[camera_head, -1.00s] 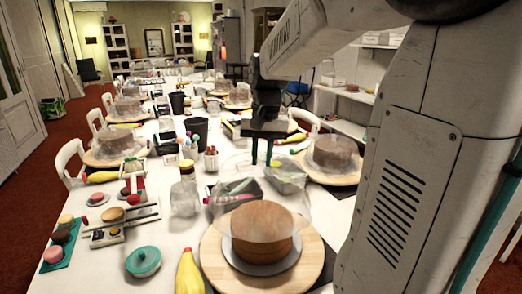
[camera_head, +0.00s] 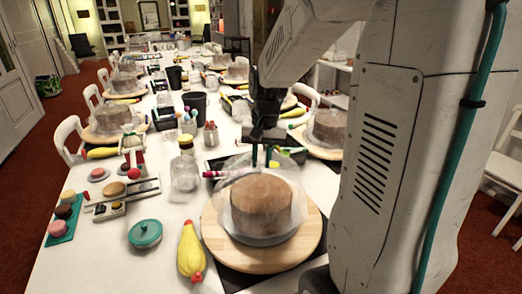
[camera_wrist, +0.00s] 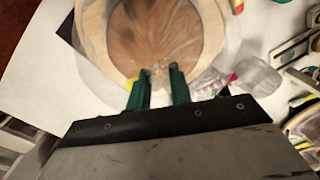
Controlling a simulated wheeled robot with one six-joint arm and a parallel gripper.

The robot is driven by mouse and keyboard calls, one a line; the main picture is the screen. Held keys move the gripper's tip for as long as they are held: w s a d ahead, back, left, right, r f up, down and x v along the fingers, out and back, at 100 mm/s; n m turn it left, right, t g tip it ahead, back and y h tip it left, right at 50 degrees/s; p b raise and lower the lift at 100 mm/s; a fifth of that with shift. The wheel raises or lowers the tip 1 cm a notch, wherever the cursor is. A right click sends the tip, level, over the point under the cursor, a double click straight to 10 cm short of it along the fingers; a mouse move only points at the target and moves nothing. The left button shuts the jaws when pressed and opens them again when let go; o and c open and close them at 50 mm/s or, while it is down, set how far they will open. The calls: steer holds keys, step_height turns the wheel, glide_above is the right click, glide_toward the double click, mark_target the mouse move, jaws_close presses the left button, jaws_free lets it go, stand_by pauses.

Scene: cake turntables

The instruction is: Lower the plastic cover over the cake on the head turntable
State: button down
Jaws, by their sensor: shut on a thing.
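The brown cake (camera_head: 262,206) sits on the nearest round wooden turntable (camera_head: 222,250). The clear plastic cover (camera_head: 236,172) shows around the cake in the head view, with its top above the cake. I cannot tell whether its rim touches the board. My gripper (camera_head: 261,160) is above the cover's top, toward the far side of the cake, with its fingers pointing down. In the wrist view, the green fingertips (camera_wrist: 160,72) are close together at the cover's top, shut on its knob, which is mostly hidden. The cake top (camera_wrist: 165,30) shows through the plastic.
A glass jar (camera_head: 185,174) stands behind left. Another covered cake (camera_head: 328,128) stands behind right. White table is bare at the front left.

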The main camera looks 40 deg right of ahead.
mark_target(262, 170)
steer(key=shift+f, duration=3.05)
steer(key=c, duration=1.2)
jaws_free()
steer(key=shift+r, duration=0.1)
steer(key=shift+r, duration=3.4)
